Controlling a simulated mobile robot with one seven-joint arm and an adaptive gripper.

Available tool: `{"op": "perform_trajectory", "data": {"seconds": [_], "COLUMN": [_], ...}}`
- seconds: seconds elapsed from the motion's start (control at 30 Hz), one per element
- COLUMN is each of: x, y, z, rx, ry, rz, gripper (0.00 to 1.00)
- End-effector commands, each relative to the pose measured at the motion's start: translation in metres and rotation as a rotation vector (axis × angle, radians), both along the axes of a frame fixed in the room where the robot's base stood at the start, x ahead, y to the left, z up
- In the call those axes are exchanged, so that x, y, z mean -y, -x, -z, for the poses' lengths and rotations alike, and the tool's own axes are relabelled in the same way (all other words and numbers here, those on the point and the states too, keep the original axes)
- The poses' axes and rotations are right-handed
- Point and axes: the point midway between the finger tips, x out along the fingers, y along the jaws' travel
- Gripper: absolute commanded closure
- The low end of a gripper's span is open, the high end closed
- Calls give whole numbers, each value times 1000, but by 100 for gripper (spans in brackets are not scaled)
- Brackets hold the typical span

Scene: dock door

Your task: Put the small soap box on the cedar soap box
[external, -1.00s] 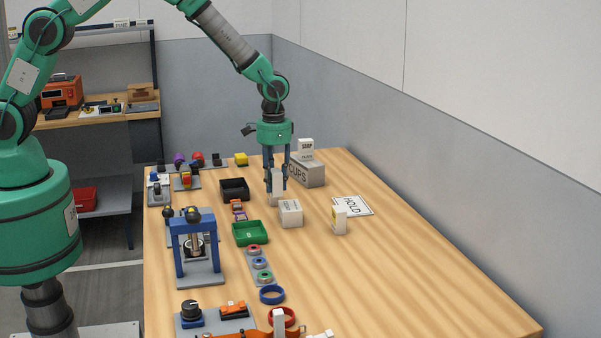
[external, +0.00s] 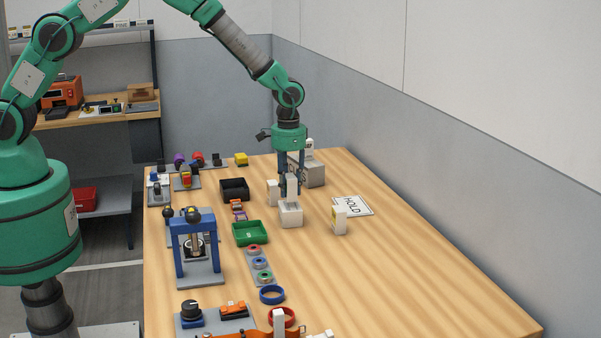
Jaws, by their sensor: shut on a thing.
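My gripper (external: 290,196) is shut on a small white box (external: 293,184), which I take to be the small soap box. It holds the box upright over a wider white box (external: 291,216), which may be the cedar soap box; its print is too small to read. The held box's lower end overlaps the wider box's top in the picture, and I cannot tell whether they touch. My gripper hides part of the wider box's top.
Another white box (external: 272,193) stands close on the left. A grey carton (external: 314,174) with a white box (external: 309,148) on it is behind. A white-and-yellow box (external: 339,221) stands by the HOLD sign (external: 360,206). A green tray (external: 250,234) is left; the right table is clear.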

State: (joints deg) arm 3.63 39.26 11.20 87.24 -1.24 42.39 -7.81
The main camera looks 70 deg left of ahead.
Motion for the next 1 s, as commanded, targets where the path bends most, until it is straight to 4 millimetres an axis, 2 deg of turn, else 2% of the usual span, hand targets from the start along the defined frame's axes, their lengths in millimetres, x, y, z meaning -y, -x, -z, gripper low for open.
{"op": "perform_trajectory", "data": {"seconds": [0.1, 0.2, 0.63, 0.67, 0.73, 1.0], "x": [0, 0, 0, 0, 0, 0], "y": [1, 0, 0, 0, 0, 0], "z": [14, 19, 22, 22, 22, 22], "rx": [-2, 0, 0, 0, 0, 0], "ry": [0, 0, 0, 0, 0, 0], "rz": [0, 0, 0, 0, 0, 0], "gripper": [100, 100, 100, 67, 53, 52]}}
